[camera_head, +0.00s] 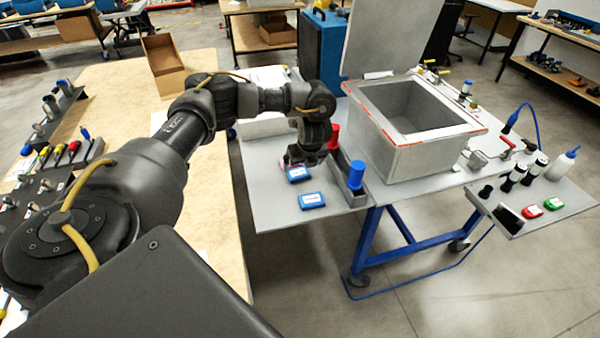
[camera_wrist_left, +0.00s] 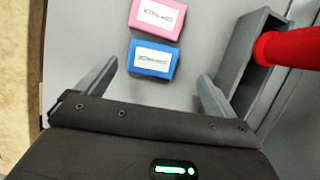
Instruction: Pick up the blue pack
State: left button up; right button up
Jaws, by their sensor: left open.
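Two blue packs lie on the grey side shelf (camera_head: 262,205) in the head view. The nearer blue pack (camera_head: 311,201) lies apart from my gripper. The farther blue pack (camera_head: 298,174) lies just below my left gripper (camera_head: 292,161). In the left wrist view, a blue pack (camera_wrist_left: 152,59) with a white label lies ahead of and between the two open fingers of my left gripper (camera_wrist_left: 157,78), which hold nothing. A pink pack (camera_wrist_left: 157,17) lies right beyond it. My right gripper is not seen.
A red cylinder (camera_wrist_left: 288,47) sits in a grey holder (camera_wrist_left: 243,62) right of the fingers. A blue cylinder (camera_head: 356,175) stands nearby at the shelf's right edge. An open grey box (camera_head: 412,120) stands on the table to the right. The shelf's near left part is clear.

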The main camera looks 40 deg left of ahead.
aim_at(297, 171)
pick_arm(q)
jog(key=shift+s+a+f+b, duration=0.45)
jog(key=shift+s+f+b, duration=0.1)
jog(key=shift+f, duration=0.15)
jog(key=x, duration=0.1)
jog(key=b+x, duration=0.1)
jog(key=x, duration=0.1)
jog(key=shift+w+a+f, duration=0.1)
jog(key=shift+w, duration=0.2)
jog(key=shift+s+r, duration=0.15)
jog(key=shift+r, duration=0.1)
jog(key=shift+f, duration=0.1)
jog(key=c, duration=1.1)
jog(key=shift+o, duration=0.2)
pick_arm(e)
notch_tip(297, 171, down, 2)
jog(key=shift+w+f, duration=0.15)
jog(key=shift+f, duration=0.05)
